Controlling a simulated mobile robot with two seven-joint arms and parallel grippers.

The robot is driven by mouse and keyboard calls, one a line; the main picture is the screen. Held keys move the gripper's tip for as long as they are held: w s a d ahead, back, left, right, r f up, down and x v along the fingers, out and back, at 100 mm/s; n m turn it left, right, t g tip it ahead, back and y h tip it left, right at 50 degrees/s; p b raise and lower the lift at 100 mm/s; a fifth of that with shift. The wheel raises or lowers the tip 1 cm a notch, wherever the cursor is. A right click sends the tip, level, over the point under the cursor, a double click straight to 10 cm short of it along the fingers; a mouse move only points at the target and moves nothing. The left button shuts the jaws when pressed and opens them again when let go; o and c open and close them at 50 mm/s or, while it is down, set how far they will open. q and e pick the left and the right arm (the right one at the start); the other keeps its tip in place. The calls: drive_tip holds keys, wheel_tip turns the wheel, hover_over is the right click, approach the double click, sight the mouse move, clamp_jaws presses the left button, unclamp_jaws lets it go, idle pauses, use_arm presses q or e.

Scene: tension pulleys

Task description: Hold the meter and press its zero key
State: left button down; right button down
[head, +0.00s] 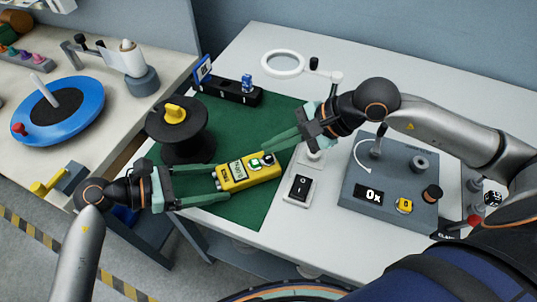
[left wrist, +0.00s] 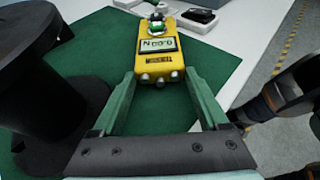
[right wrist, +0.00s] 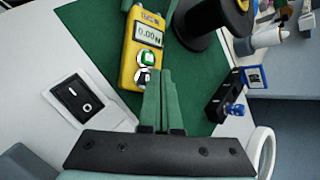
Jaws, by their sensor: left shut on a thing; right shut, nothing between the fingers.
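The yellow meter (head: 233,183) lies on the green mat (head: 225,115) in the head view. My left gripper (head: 216,184) is shut on the meter's near-left end; in the left wrist view its green fingers flank the meter body (left wrist: 152,62). In the right wrist view the meter (right wrist: 128,68) has a display reading about 0.00 N. A green key (right wrist: 147,57) and a dark-and-white key (right wrist: 142,76) sit below the display. My right gripper (right wrist: 158,72) is shut and empty, its tips right beside these keys. I cannot tell whether they touch.
A black spool (head: 180,128) with a yellow knob stands left of the meter. A white switch box (head: 299,189) lies to its right. A grey unit (head: 365,175) with a 0x display is further right. A black block (head: 235,92) and ring magnifier (head: 283,64) are behind.

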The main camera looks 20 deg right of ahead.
drive_tip(key=shift+r, duration=2.55)
use_arm(q)
unclamp_jaws()
